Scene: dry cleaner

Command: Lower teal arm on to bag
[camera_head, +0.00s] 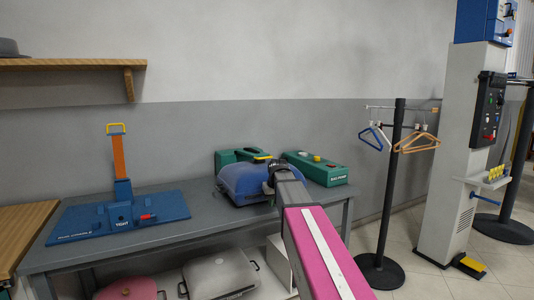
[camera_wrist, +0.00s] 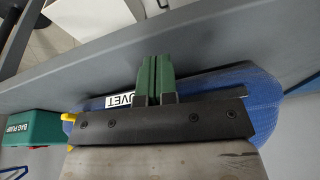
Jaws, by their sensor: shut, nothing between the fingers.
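A teal-green machine arm (camera_head: 238,156) with a yellow piece (camera_head: 262,157) shows behind and above a blue bag (camera_head: 240,184) on the grey table. I cannot tell whether it touches the bag. In the wrist view the bag (camera_wrist: 262,105) carries a white label ending in "UVET", partly hidden by my gripper. A yellow piece (camera_wrist: 68,117) shows at the bag's left edge there. My gripper (camera_wrist: 155,60) has green fingers, shut together and empty, over the bag. In the head view my gripper's end (camera_head: 277,164) is at the bag's right side and hides part of it.
A green box (camera_head: 318,169) marked "BAG PUMP" stands right of the bag. A blue device (camera_head: 120,218) with an upright orange lever stands on the table's left. Pink and white bags lie on the shelf below. A hanger stand (camera_head: 391,190) is at the right.

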